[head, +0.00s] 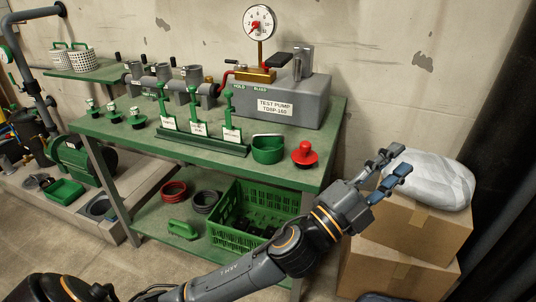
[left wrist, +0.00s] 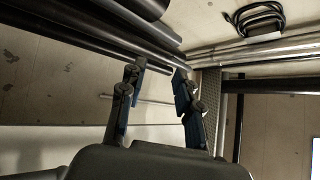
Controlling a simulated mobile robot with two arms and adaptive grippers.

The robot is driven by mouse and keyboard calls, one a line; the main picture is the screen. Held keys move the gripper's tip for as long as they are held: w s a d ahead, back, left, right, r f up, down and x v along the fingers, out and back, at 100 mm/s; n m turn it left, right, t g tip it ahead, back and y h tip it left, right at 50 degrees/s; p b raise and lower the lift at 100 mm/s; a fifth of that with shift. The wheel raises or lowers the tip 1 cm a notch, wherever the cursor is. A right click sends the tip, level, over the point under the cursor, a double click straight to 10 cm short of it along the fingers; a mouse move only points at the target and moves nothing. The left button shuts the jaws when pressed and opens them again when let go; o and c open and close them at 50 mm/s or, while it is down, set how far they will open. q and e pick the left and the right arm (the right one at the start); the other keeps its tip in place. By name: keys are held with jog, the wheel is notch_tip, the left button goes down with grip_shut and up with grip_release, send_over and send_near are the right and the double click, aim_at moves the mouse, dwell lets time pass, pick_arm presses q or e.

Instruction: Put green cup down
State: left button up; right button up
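A green cup (head: 268,150) stands on the green bench top near its front edge, just left of a red knob-like part. My left gripper (head: 398,160) is to the right of the bench, in front of the white wrapped bundle, well apart from the cup. Its two fingers are spread with nothing between them. They also show apart and empty in the left wrist view (left wrist: 158,72), where the cup does not show. I cannot make out my right gripper in either view.
The green bench (head: 290,172) also holds a test pump (head: 285,105), the red part (head: 305,154) and a rack of green tools (head: 205,140). A green crate (head: 232,232) is on the lower shelf. Cardboard boxes (head: 420,232) carry the white bundle (head: 435,182).

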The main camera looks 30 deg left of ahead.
pick_arm(q)
jog(key=s+d+r+m+g+h, duration=0.5)
jog(key=d+m+g+h, duration=0.5)
jog(key=m, duration=0.6)
jog(key=m+g+y, duration=0.5)
jog(key=m+y, duration=0.7)
jog(key=y, duration=1.2)
send_near(274, 135)
jog(key=shift+y, duration=0.3)
jog(key=x, duration=0.3)
jog(key=b+x, duration=0.1)
jog(key=x, duration=0.2)
jog(key=b+x, duration=0.1)
jog(key=x, duration=0.3)
jog(key=shift+d+f, duration=0.15)
jog(key=shift+d, duration=0.1)
jog(key=shift+w+f, duration=0.2)
jog(key=shift+w, duration=0.05)
pick_arm(e)
jog(key=w+t, duration=0.1)
jog(key=w+a+t, duration=0.1)
jog(key=w, duration=0.3)
jog(key=shift+w+a+t+y, duration=0.1)
jog(key=shift+a+t+y, duration=0.2)
jog(key=shift+t, duration=0.1)
